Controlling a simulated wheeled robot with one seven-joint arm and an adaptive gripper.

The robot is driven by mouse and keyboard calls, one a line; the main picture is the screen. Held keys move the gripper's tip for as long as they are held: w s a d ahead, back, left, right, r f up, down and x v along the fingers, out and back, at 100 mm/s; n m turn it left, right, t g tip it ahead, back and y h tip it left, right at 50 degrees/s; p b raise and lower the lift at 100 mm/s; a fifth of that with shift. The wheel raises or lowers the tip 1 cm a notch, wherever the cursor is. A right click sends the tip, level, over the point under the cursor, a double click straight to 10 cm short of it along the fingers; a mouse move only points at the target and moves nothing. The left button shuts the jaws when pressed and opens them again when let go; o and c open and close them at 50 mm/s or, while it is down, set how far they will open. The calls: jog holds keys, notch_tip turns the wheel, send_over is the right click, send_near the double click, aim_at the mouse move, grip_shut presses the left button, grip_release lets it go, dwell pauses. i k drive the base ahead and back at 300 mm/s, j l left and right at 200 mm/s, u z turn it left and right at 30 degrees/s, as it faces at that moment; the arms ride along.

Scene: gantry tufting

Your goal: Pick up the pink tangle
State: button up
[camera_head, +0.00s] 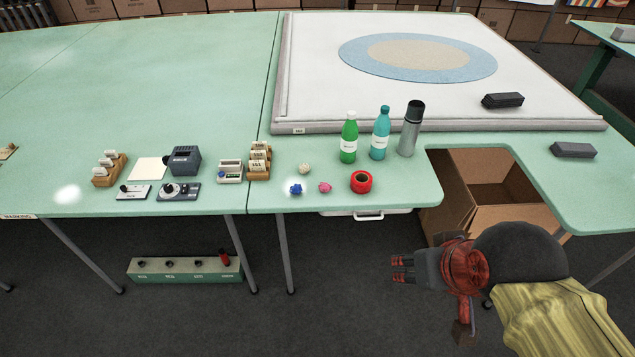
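The pink tangle (325,187) is a small crumpled lump on the green table (284,201), close to its front edge. A blue tangle (296,189) lies just left of it, and a cream tangle (305,169) lies behind. My gripper (399,268) is in front of the table at the lower right, pointing left, apart from the tangles. Its fingers are small in the picture, and I cannot tell how far apart they are. Nothing clearly shows between them.
A red tape roll (361,182) sits right of the pink tangle. Behind stand a green bottle (349,138), a teal bottle (380,133) and a grey flask (411,129). A cardboard box (500,221) shows in the table's cutout. A wooden card holder (260,161) is left.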

aim_at(324, 188)
jog(key=i+l+u, duration=0.15)
jog(key=l, duration=0.2)
jog(key=i+l+u, duration=0.2)
jog(key=l, duration=0.2)
jog(key=l+u, duration=0.15)
jog(key=l, duration=0.25)
jog(key=i+l+u, duration=0.15)
jog(key=l, duration=0.25)
jog(key=k, duration=0.05)
